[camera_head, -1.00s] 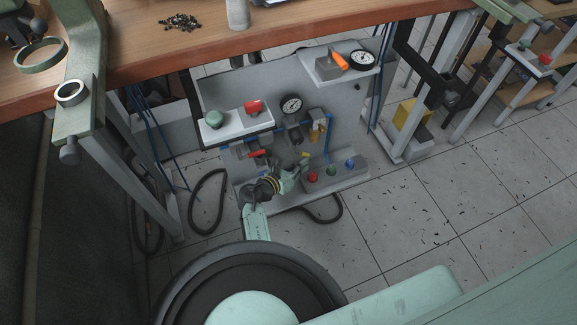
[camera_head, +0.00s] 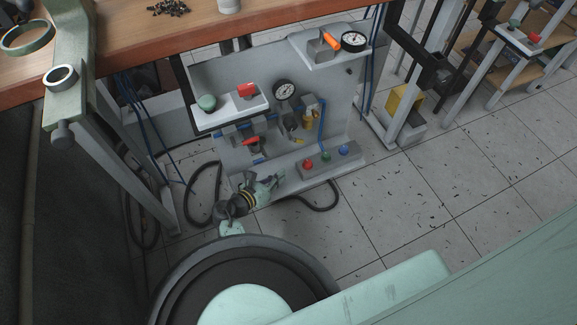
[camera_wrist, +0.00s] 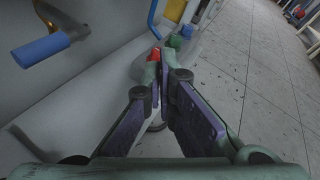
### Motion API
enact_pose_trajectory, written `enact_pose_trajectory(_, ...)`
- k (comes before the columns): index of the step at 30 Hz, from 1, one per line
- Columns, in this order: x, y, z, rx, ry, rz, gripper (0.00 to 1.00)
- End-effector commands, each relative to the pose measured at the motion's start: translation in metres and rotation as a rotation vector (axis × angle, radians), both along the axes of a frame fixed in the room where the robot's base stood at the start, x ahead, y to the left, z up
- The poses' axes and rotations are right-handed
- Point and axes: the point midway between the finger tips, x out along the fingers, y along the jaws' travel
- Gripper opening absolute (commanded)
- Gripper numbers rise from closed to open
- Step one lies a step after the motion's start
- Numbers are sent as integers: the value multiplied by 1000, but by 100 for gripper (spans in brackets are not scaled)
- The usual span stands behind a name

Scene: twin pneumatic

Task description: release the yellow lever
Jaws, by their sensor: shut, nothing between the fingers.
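The yellow lever appears to be the small yellow piece (camera_head: 299,139) on the valve at the middle of the grey panel in the head view. It is small there, and its exact angle is hard to tell. My gripper (camera_head: 279,179) is below and left of it, low in front of the panel and apart from it. In the wrist view my gripper (camera_wrist: 161,62) has its fingers together with nothing held. A yellow part (camera_wrist: 175,10) shows at the top of the wrist view; I cannot tell whether it is the lever.
A button box with red (camera_head: 308,164), green (camera_head: 326,156) and blue (camera_head: 343,151) buttons is right of my gripper. A red-handled valve (camera_head: 252,142) is above it. A blue handle (camera_wrist: 40,50) is at left in the wrist view. Open floor (camera_head: 430,200) lies right.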

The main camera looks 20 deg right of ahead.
Motion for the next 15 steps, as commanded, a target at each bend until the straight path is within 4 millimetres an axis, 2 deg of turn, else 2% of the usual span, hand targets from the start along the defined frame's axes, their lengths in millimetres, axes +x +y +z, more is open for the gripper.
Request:
enact_pose_trajectory(3, -7, 17, 0, 0, -1, 3, 0)
enact_pose_trajectory(6, -11, 24, 0, 0, 0, 1, 0)
enact_pose_trajectory(15, -13, 27, 1, 0, 0, 0, 0)
